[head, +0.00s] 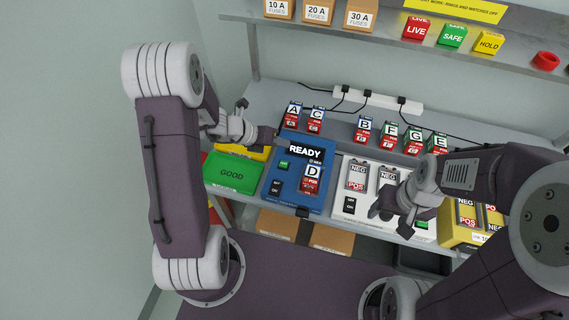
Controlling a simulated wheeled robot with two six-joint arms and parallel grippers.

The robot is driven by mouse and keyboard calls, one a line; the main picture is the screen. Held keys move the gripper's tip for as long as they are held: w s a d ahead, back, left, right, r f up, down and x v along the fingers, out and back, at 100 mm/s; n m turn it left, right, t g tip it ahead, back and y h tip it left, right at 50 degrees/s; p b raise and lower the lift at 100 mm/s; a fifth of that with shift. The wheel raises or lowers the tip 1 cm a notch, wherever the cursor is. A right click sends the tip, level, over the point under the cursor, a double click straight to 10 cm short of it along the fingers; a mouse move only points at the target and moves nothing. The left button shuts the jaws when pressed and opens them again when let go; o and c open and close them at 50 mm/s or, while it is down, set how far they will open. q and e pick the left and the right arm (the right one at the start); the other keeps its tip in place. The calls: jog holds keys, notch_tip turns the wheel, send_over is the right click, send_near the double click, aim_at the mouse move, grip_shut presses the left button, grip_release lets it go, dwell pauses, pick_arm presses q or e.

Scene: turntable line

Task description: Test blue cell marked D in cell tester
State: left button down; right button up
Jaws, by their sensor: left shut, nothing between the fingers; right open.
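The cell marked D (311,181) stands or lies in the slot area of the blue cell tester (279,207), its letter label facing up and a red POS mark below it. The tester's dark screen (305,151) reads READY, and a small green button (284,164) shows on its left side. My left gripper (284,141) is shut and empty at the upper left of the tester, beside the screen. My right gripper (390,220) is open and empty over the white charger (348,207), right of the tester.
Cells A (292,117), C (316,121), B (363,129) and several others stand behind. A green GOOD tray (231,173) is left of the tester. A power strip (378,99) with cables lies at the back. A shelf (390,44) overhangs with fuse boxes and coloured blocks.

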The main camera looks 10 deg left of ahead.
aim_at(281, 165)
pick_arm(q)
notch_tip(281, 165, down, 8)
jog(key=b, duration=0.6)
jog(key=shift+s+a+r+b, duration=0.1)
jog(key=shift+s+a+b, duration=0.05)
jog(key=shift+b, duration=0.25)
dwell(1.2)
jog(key=shift+f+b, duration=0.35)
jog(key=shift+f, duration=0.05)
jog(key=shift+f+b, duration=0.4)
jog(key=shift+f, duration=0.1)
dwell(0.5)
jog(key=shift+r, duration=0.15)
jog(key=shift+r+p, duration=0.75)
jog(key=shift+p, duration=0.1)
notch_tip(281, 165, up, 5)
jog(key=p, duration=0.5)
jog(key=shift+r, duration=0.1)
